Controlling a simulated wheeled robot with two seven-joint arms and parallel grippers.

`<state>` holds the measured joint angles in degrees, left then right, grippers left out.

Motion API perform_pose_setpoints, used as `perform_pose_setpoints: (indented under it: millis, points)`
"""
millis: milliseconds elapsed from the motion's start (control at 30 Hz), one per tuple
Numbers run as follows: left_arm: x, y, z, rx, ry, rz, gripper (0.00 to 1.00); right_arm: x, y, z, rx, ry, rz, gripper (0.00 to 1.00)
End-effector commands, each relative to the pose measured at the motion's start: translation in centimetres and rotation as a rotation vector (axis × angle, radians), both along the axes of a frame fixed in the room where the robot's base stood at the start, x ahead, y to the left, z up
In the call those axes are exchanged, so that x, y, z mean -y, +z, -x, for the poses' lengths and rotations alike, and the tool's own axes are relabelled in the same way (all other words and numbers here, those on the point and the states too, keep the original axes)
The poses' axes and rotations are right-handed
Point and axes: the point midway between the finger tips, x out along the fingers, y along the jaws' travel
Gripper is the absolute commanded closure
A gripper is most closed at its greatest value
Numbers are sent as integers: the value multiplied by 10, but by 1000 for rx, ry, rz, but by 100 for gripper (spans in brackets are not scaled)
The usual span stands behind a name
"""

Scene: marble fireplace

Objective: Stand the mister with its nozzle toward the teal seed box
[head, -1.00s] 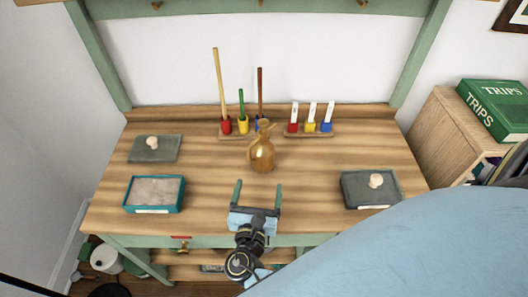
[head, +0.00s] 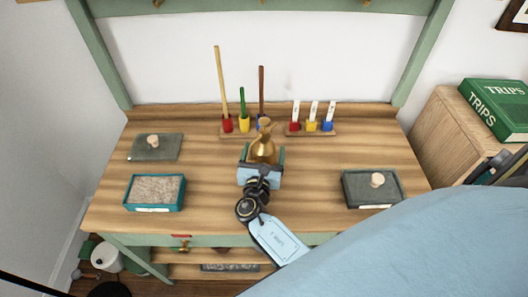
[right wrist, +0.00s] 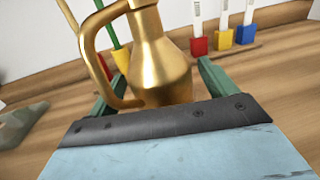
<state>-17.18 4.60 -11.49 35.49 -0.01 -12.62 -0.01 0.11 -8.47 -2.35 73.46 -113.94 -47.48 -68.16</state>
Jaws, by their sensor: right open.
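The brass mister (head: 263,148) stands upright near the middle of the bench, in front of the tool rack. It also fills the centre of the right wrist view (right wrist: 160,70), with its curved handle on the left and its top cut off. I cannot tell clearly which way its nozzle points. My right gripper (head: 262,155) is open, with one green finger on each side of the mister's lower body. The teal seed box (head: 155,208) sits at the front left, open and filled with grainy contents. My left gripper is out of view.
A grey-green lid (head: 168,153) with a pale knob lies behind the teal box. A lidded dark box (head: 371,200) stands at the front right. Coloured holders with sticks (head: 243,123) and white tags (head: 312,122) line the back. Bare wood lies left and right of the mister.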

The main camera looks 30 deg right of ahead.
Motion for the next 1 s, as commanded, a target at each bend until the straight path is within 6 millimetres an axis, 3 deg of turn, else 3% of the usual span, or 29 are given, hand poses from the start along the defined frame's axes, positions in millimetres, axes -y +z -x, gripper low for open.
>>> perform_pose_setpoints:
  millis: [267, 767, 1000]
  points:
    - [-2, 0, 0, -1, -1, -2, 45, 3, 0, -4, 0, 0, 0, 16]
    - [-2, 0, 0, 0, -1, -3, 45, 3, 1, -4, 2, 0, 1, 79]
    - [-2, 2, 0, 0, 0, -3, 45, 3, 5, -4, 3, 0, 1, 80]
